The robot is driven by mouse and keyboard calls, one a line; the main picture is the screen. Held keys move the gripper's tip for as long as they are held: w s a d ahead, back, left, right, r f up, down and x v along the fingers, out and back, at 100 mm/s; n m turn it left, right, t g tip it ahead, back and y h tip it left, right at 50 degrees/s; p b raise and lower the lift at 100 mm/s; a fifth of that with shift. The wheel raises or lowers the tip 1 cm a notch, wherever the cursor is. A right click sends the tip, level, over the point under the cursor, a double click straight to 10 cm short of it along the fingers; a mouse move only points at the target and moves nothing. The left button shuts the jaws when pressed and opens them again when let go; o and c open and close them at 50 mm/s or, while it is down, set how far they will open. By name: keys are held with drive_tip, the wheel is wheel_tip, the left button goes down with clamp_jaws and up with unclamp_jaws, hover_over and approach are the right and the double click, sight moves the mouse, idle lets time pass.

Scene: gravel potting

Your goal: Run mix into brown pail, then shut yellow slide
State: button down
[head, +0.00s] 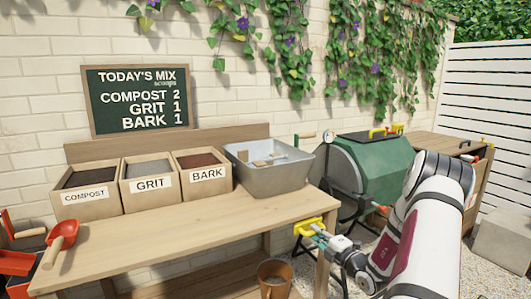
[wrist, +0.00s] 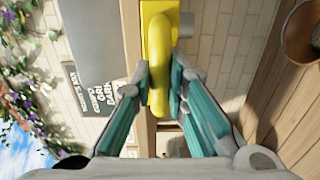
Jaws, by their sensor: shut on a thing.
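The yellow slide (head: 306,227) is at the right front corner of the wooden bench. My gripper (head: 322,234) has reached it from the right. In the wrist view my gripper (wrist: 159,82) has its two teal fingers shut on the yellow handle of the slide (wrist: 157,40), one on each side. I cannot tell how far the slide is open. The brown pail (head: 265,269) stands low by the bench's front, below and left of my gripper. It also shows at the upper right of the wrist view (wrist: 297,40). Its contents are unclear, and no falling mix is visible.
On the bench (head: 190,225) stand compost (head: 88,203), grit (head: 150,192) and bark (head: 205,181) boxes, a grey tub (head: 275,180) and a red scoop (head: 62,238). A green drum (head: 375,165) stands behind my arm. The bench's front middle is clear.

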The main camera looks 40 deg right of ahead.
drive_tip(key=shift+w+d+r, duration=0.1)
drive_tip(key=shift+w, duration=0.25)
drive_tip(key=c, duration=1.2)
unclamp_jaws()
drive_tip(key=p+v, duration=0.4)
drive_tip(key=v, duration=0.5)
